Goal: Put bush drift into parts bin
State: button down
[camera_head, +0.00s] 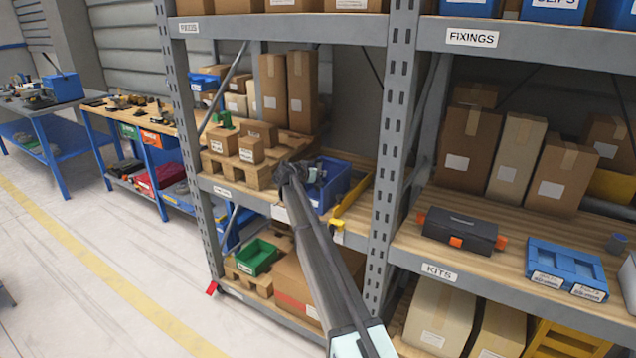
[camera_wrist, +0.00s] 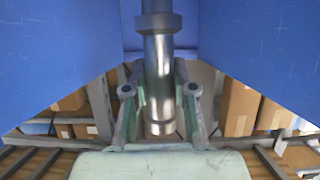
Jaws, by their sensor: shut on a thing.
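The bush drift (camera_wrist: 160,80) is a shiny grey metal cylinder with a wider collar near the top of the wrist view. My gripper (camera_wrist: 160,105) is shut on it, with a finger on each side. Blue walls of the parts bin (camera_wrist: 60,60) fill both sides of the wrist view, close around the drift. In the head view the blue parts bin (camera_head: 338,190) stands on the middle shelf, and my gripper (camera_head: 312,172) is at its left part. The drift cannot be made out clearly there, and whether it touches the bin is hidden.
Cardboard boxes on a wooden pallet (camera_head: 238,172) stand left of the bin. A yellow-edged item (camera_head: 352,198) lies right of it, near the rack upright (camera_head: 390,150). A dark toolbox (camera_head: 461,230) and a blue case (camera_head: 566,268) sit on the right shelf.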

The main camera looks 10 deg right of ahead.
aim_at(317, 183)
jog(key=shift+f+p, duration=0.45)
jog(key=shift+f, duration=1.7)
jog(key=shift+f+b, duration=0.2)
jog(key=shift+b, duration=0.1)
jog(key=c, duration=1)
grip_release()
jog(key=shift+o, duration=0.2)
jog(key=shift+r+p, duration=0.2)
jog(key=shift+p, duration=0.15)
jog(key=shift+s+a, duration=0.2)
jog(key=shift+s, duration=0.1)
jog(key=b+v, duration=0.3)
jog(key=v, duration=0.8)
jog(key=shift+a+r, duration=0.15)
